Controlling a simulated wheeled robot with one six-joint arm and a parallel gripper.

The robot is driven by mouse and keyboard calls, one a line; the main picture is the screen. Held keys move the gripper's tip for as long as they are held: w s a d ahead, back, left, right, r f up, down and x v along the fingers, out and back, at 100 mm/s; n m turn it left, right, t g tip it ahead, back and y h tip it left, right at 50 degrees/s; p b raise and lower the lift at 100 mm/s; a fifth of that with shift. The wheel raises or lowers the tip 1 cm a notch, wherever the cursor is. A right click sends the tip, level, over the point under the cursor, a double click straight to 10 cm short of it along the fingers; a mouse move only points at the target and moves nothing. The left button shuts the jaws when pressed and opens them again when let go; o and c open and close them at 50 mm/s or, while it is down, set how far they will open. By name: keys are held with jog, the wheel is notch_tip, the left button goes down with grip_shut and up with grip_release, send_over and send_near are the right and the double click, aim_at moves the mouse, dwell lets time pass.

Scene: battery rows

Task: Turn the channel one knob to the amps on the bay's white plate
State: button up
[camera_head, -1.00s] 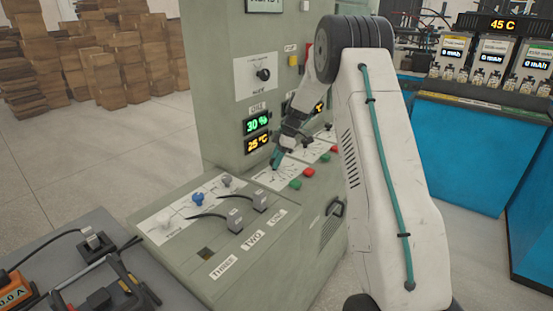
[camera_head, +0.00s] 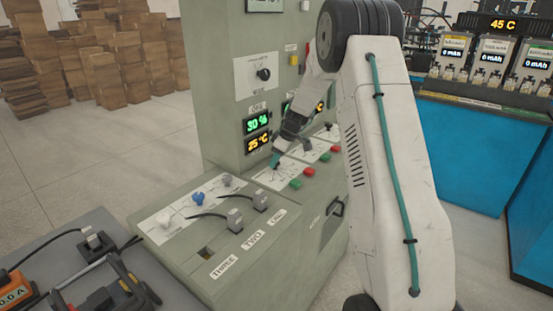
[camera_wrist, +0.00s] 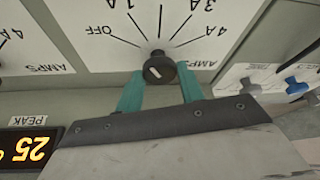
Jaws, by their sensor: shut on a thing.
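In the wrist view, which is upside down, the black knob (camera_wrist: 160,68) with a white mark sits on a white dial plate (camera_wrist: 100,38) lettered OFF, 3A, 4A and AMPS. My gripper (camera_wrist: 159,82) has its teal fingers on either side of the knob and is shut on it. In the head view my gripper (camera_head: 275,161) reaches down to the dial panel (camera_head: 268,178) below the lit 30 % and 25 °C displays (camera_head: 257,134). The knob is hidden there. White plates (camera_head: 455,44) show on the bays at the right; their print is too small to read.
Green and red buttons (camera_head: 309,171) lie close to my gripper. White, blue and grey knobs (camera_head: 198,198) and grey plugs with cables (camera_head: 235,220) stand on the console nearer the camera. A grey cart (camera_head: 70,265) is at the lower left. Open floor lies at left.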

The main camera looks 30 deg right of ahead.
aim_at(281, 173)
jog(key=m+h, duration=0.1)
jog(key=m, duration=0.2)
jog(key=m+t+h, duration=0.1)
jog(key=m, duration=0.1)
jog(key=shift+a+m, duration=0.1)
jog(key=shift+m, duration=0.3)
dwell(0.4)
jog(key=o, duration=1)
jog(key=shift+c, duration=0.2)
jog(key=shift+r, duration=0.15)
jog(key=v, duration=0.7)
jog(key=shift+s+r, duration=0.2)
jog(key=shift+r, duration=0.1)
jog(key=shift+a+m, duration=0.1)
jog(key=shift+m, duration=0.2)
